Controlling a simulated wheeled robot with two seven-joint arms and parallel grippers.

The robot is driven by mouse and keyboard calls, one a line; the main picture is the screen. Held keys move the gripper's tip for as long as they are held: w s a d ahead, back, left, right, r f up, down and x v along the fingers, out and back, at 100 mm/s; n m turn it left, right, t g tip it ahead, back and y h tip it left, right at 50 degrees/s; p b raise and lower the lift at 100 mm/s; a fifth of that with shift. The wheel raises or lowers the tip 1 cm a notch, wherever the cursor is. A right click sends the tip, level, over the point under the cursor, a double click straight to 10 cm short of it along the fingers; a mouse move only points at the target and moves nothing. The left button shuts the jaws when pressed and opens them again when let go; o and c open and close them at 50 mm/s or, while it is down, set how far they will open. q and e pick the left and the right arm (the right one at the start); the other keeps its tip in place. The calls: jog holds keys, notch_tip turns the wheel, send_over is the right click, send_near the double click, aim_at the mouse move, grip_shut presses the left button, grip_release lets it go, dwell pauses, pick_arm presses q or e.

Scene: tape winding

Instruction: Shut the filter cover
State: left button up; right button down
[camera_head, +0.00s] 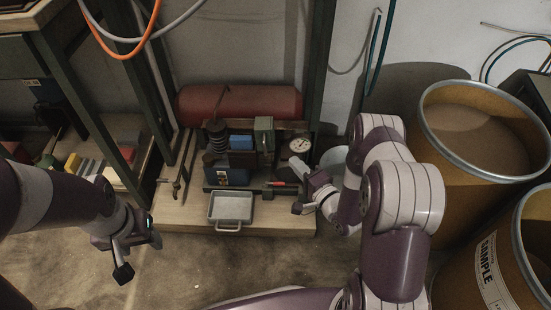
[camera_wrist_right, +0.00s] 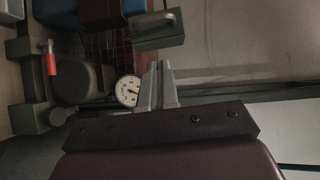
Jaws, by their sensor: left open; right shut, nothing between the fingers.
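The machine (camera_head: 228,160) stands on a low wooden platform, with blue and dark parts and a white dial gauge (camera_head: 299,145). I cannot tell for sure which part is the filter cover. A grey, shallow, tray-like piece with a front handle (camera_head: 231,207) lies at its front. A green block (camera_head: 264,128) is at the machine's upper right; it shows a handle in the right wrist view (camera_wrist_right: 160,32). My right gripper (camera_head: 302,168) is shut and empty near the gauge, which appears left of its fingers (camera_wrist_right: 158,85). My left gripper (camera_head: 140,258) is open and empty over the floor, left of the tray-like piece.
A red cylinder (camera_head: 240,102) lies behind the machine. A small red-tipped part (camera_head: 277,184) is at its front right. Brown drums (camera_head: 465,150) stand on the right. A dark metal post (camera_head: 319,70) rises behind my right gripper. The floor before the platform (camera_head: 230,262) is clear.

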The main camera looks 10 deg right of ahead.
jog(key=w+a+b, duration=0.3)
jog(key=w+a, duration=0.2)
jog(key=shift+w+f, duration=0.15)
jog(key=shift+w, duration=0.25)
jog(key=w+a+n+g+h+p, duration=0.3)
jog(key=a+n+g+h+p, duration=0.2)
jog(key=a+p, duration=0.5)
jog(key=shift+a+f+n+h+p, duration=0.2)
jog(key=shift+a+n+h+p, duration=0.15)
jog(key=shift+n+h+p, duration=1.2)
